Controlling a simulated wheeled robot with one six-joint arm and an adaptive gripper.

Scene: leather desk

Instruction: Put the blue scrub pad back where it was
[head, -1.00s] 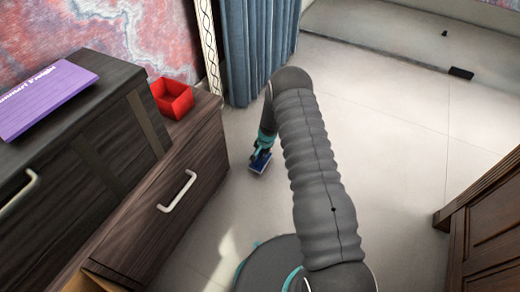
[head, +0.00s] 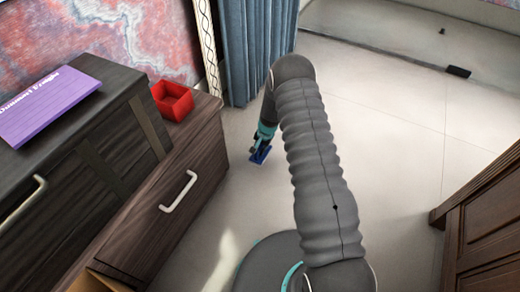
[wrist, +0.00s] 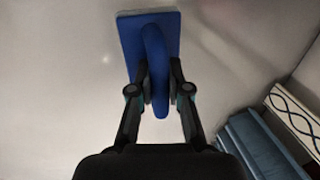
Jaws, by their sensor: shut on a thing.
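The blue scrub pad (wrist: 170,38) is a flat blue rectangle with a curved blue handle. In the wrist view my gripper (wrist: 158,82) is shut on the handle, one finger on each side, and the flat pad extends beyond the fingertips. In the head view the pad (head: 260,154) shows small at the end of my arm, over the pale floor, right of the dark drawer unit. My gripper (head: 263,141) is partly hidden by my own arm there. I cannot tell whether the pad touches the floor.
A red open box (head: 172,100) stands on the lower dark drawer unit (head: 190,165). A purple book (head: 48,105) lies on the taller unit. A blue curtain (head: 255,50) hangs behind. A brown wooden cabinet (head: 485,220) is at right. The floor (head: 390,130) between is clear.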

